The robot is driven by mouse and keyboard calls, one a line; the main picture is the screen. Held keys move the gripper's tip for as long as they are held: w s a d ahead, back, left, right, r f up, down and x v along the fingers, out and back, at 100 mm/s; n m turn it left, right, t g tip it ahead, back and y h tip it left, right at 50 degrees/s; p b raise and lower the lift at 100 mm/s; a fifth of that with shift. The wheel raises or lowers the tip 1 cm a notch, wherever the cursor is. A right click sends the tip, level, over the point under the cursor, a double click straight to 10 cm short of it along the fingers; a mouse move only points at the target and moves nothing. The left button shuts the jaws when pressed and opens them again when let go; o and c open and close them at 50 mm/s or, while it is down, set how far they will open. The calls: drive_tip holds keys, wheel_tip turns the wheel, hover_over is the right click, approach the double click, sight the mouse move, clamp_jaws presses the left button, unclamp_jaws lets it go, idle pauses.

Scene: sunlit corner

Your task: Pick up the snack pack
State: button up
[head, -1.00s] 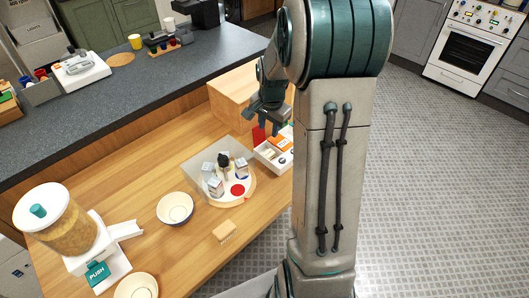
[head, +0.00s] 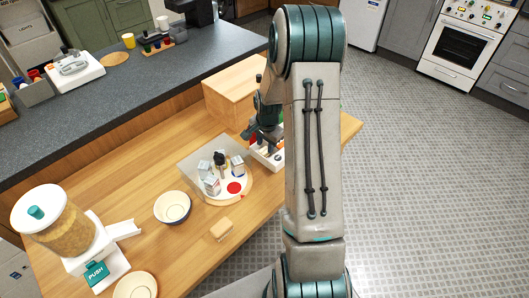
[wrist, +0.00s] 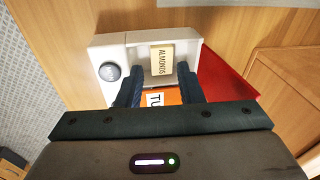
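A small cream pack labelled "ALMONDS" (wrist: 162,62) lies in a white bin (wrist: 108,50) in the wrist view; of the packs there, it looks most like the snack pack. An orange pack with a partly visible label "TU" (wrist: 170,96) lies nearer, between the fingers and partly hidden by my gripper. My gripper (wrist: 158,82) is open, its two dark fingers apart with the almond pack just beyond the tips. I cannot tell how high the fingers are. In the head view my gripper (head: 256,140) is over the white bin (head: 262,160), hiding most of its contents.
A red thing (wrist: 225,78) stands beside the bin. A wooden box (head: 228,103) is behind it. A round board (head: 240,194) with several small cartons and a bowl (head: 173,207) are to the left.

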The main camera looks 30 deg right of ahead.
sight(265, 150)
drive_tip(key=shift+w+d+f+p, duration=0.1)
drive_tip(key=shift+w+f+p, duration=0.15)
drive_tip(key=shift+f, duration=0.8)
drive_tip(key=shift+w+d+f+p, duration=0.1)
drive_tip(key=shift+w+f+p, duration=0.1)
drive_tip(key=shift+f, duration=0.85)
drive_tip(key=shift+c, duration=0.3)
drive_tip(key=c, duration=0.6)
drive_tip(key=shift+r, duration=0.1)
